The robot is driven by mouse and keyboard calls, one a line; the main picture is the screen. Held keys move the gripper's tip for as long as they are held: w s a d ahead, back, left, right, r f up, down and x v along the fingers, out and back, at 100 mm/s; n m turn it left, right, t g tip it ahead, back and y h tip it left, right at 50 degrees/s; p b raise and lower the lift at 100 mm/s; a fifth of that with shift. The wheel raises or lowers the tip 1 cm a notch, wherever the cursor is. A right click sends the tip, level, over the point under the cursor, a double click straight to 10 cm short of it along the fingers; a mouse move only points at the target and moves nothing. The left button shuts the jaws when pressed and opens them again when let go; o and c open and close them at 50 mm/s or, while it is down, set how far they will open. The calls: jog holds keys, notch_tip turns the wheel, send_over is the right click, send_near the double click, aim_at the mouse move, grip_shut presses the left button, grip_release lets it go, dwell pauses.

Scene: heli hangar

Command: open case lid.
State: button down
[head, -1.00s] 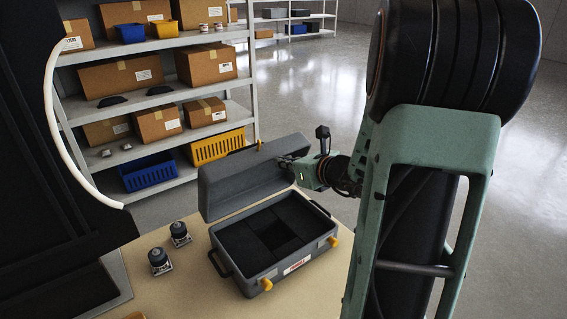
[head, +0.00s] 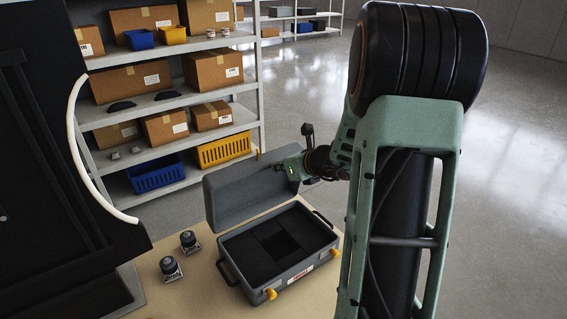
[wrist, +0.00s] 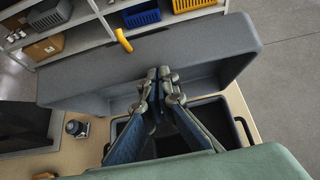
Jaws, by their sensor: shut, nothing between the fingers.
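The grey case (head: 283,268) sits on a tan table, its dark padded interior showing. Its lid (head: 240,196) is raised and stands steeply up along the far edge. In the wrist view the lid (wrist: 85,85) spans the picture behind my fingers, and a yellow latch (wrist: 123,41) sticks up from its edge. My gripper (wrist: 158,74) is shut and empty, its fingertips in front of the lid's inner side; I cannot tell whether they touch it. In the head view my gripper (head: 284,167) is at the lid's upper right, its fingertips hard to make out.
Two small dark-topped items (head: 171,268) (head: 189,242) stand on the table (head: 205,285) left of the case. A shelf (head: 158,103) with cartons and a blue (head: 154,173) and a yellow basket (head: 224,149) stands behind. Open floor (head: 310,105) lies to the right.

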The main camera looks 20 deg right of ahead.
aim_at(265, 154)
jog(key=shift+g, duration=0.4)
jog(key=w+p, duration=0.1)
jog(key=w, duration=0.1)
jog(key=w+a+r+p, duration=0.1)
jog(key=w, duration=0.1)
jog(key=w+p, duration=0.1)
jog(key=w, duration=0.1)
jog(key=shift+a+r, duration=0.15)
jog(key=shift+r, duration=0.05)
jog(key=shift+w+a+p, duration=0.15)
jog(key=shift+w+p, duration=0.05)
jog(key=shift+w, duration=0.55)
jog(key=shift+w+a+p, duration=0.1)
jog(key=shift+w+p, duration=0.05)
jog(key=shift+w, duration=0.55)
